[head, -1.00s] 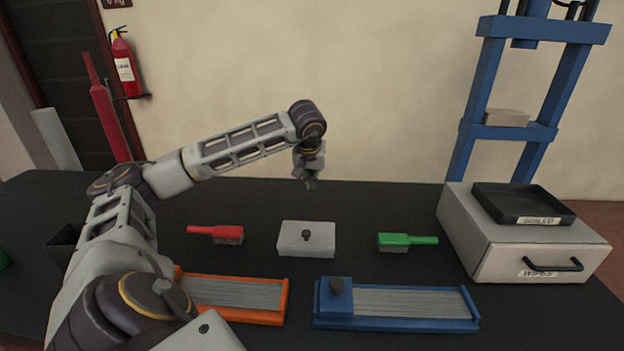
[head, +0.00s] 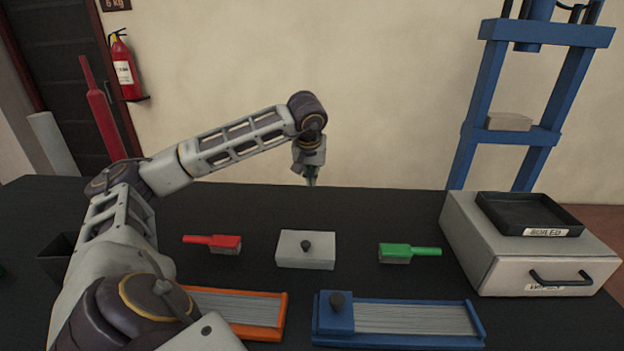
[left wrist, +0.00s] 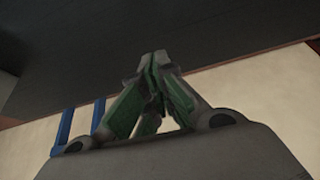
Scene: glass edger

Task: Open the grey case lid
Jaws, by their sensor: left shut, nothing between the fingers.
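My left gripper (head: 311,182) hangs fingers down above the table, beyond and above the case in the head view, clear of the knob. Its fingertips meet and hold nothing; the closed green-padded fingers (left wrist: 155,62) also show in the left wrist view. The case does not show in the left wrist view. My right gripper is in neither view.
A red brush (head: 213,242) lies left of the case and a green brush (head: 408,252) right of it. Orange (head: 283,320) and blue (head: 400,338) trays lie in front. A drawer box (head: 470,238) with a black tray (head: 530,215) stands at right. The table behind the case is clear.

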